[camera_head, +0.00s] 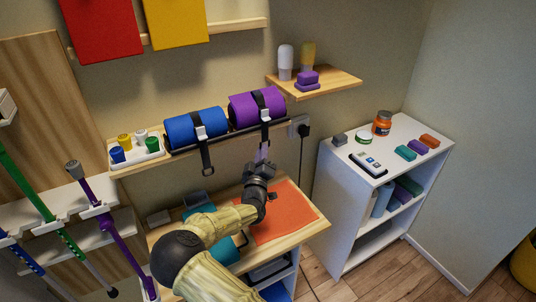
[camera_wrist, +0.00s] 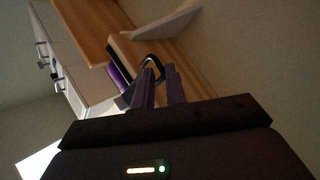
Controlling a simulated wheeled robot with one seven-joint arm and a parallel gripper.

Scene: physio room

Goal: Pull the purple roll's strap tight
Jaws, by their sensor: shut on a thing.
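The purple roll (camera_head: 243,111) lies on a narrow wall shelf, with a black strap (camera_head: 267,128) around it and a pale buckle (camera_head: 266,115) at its front. The strap's tail hangs down from the buckle. My gripper (camera_head: 263,151) is just below the roll, its fingers closed on the lower part of this tail. In the wrist view my gripper's fingers (camera_wrist: 162,88) are close together, with the black strap (camera_wrist: 152,61) looping at their tips. A bit of the purple roll (camera_wrist: 119,80) shows beyond them. The fingers hide the strap's end.
A blue roll (camera_head: 190,130) with its own hanging strap lies left of the purple one. A small shelf (camera_head: 335,82) with bottles and purple blocks is above right. Below is a wooden table with an orange mat (camera_head: 283,212). A white cabinet (camera_head: 335,180) stands at the right.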

